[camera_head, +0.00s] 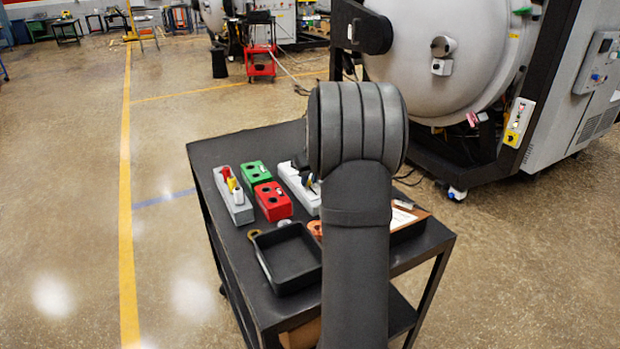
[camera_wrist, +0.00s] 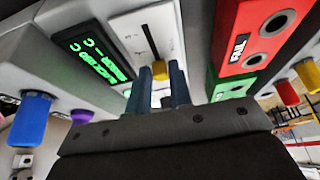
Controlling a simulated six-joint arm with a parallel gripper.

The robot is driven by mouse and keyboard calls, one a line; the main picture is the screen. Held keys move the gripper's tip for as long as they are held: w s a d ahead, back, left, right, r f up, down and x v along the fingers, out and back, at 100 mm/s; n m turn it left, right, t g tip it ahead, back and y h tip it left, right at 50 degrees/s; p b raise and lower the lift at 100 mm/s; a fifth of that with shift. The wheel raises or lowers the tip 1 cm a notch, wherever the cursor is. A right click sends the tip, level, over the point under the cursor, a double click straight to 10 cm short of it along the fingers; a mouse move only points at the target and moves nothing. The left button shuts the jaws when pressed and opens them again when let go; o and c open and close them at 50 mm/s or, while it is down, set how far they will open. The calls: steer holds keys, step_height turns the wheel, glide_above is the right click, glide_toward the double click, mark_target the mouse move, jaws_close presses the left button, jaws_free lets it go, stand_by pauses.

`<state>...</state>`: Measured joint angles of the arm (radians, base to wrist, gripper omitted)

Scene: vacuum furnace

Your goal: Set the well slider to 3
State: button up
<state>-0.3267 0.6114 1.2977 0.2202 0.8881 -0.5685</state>
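In the wrist view a white panel (camera_wrist: 133,36) has a long dark slot. A small yellow knob (camera_wrist: 160,69), apparently the slider's, is at the slot's lower end. The two dark blue fingers of my gripper (camera_wrist: 161,88) stand apart, one on each side of this knob. Whether they press on it or leave a small gap is not clear. A dark display (camera_wrist: 95,55) with green lit characters is beside the slot; I cannot read them surely.
A red box (camera_head: 273,201) and a green box (camera_head: 255,174) with holes stand close by on the black cart (camera_head: 215,150). A grey holder (camera_head: 236,207) carries coloured knobbed pieces. A black tray (camera_head: 290,262) is at the front. The furnace (camera_head: 435,75) stands behind.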

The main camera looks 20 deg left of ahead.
jaws_close()
steer(key=shift+s+d, duration=1.85)
steer(key=shift+o, duration=2.1)
jaws_free()
steer(key=shift+s+d, duration=0.1)
steer(key=shift+o, duration=0.5)
steer(key=shift+r, duration=0.35)
steer(key=v, duration=1.6)
steer(key=shift+r, duration=0.3)
